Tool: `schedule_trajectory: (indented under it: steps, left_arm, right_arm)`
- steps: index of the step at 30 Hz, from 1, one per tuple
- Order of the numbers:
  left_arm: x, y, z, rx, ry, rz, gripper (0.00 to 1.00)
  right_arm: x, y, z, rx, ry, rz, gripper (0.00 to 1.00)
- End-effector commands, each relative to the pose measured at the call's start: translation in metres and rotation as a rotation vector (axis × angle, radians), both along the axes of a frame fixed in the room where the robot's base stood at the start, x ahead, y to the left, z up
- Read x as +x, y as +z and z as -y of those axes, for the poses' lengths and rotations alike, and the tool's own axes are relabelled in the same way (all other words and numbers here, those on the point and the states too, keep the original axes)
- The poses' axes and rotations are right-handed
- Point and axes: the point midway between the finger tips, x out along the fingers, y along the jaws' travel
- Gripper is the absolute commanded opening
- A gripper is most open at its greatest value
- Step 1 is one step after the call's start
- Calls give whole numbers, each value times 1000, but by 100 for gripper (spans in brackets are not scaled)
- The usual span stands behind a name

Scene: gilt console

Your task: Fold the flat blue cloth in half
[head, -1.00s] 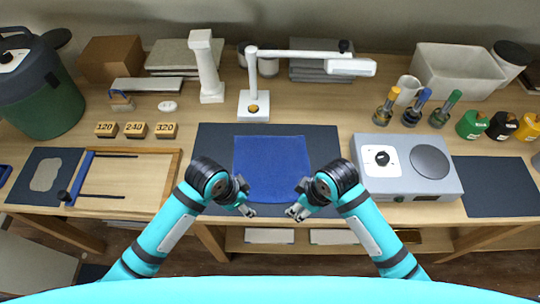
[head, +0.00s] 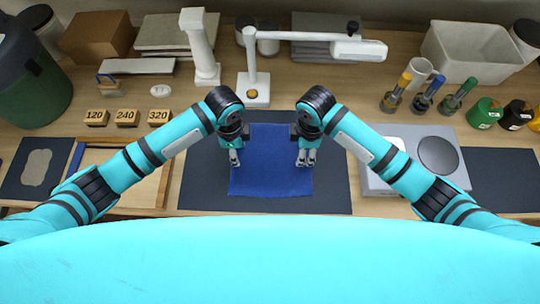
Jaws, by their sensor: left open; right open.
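The blue cloth (head: 270,170) lies flat on a dark mat (head: 205,180) in the middle of the table. My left gripper (head: 235,163) is open, fingers pointing down, over the cloth's left edge. My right gripper (head: 306,163) is open, fingers pointing down, over the cloth's right edge. Both are about midway along the cloth's sides. I cannot tell whether the fingertips touch the cloth. My arms and grippers hide parts of its far left and far right edges.
A white lamp (head: 254,92) stands behind the mat, its arm reaching right. A grey hot plate unit (head: 400,175) is close on the right. A wooden frame (head: 145,190) lies on the left. Bottles (head: 397,92) stand at the back right.

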Motion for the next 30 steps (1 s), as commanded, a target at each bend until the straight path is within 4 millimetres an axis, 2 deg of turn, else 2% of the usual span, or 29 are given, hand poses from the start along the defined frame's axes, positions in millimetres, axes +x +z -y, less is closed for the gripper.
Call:
schedule_trajectory:
  steps: [6,19,30]
  left_arm:
    - [0,-16,0,1,1,0,44]
    - [0,-22,0,0,1,1,44]
    - [0,-22,0,1,1,0,21]
  right_arm:
    - [0,-16,0,1,0,1,44]
    - [0,-22,0,1,0,2,44]
    - [0,-21,0,1,-1,1,21]
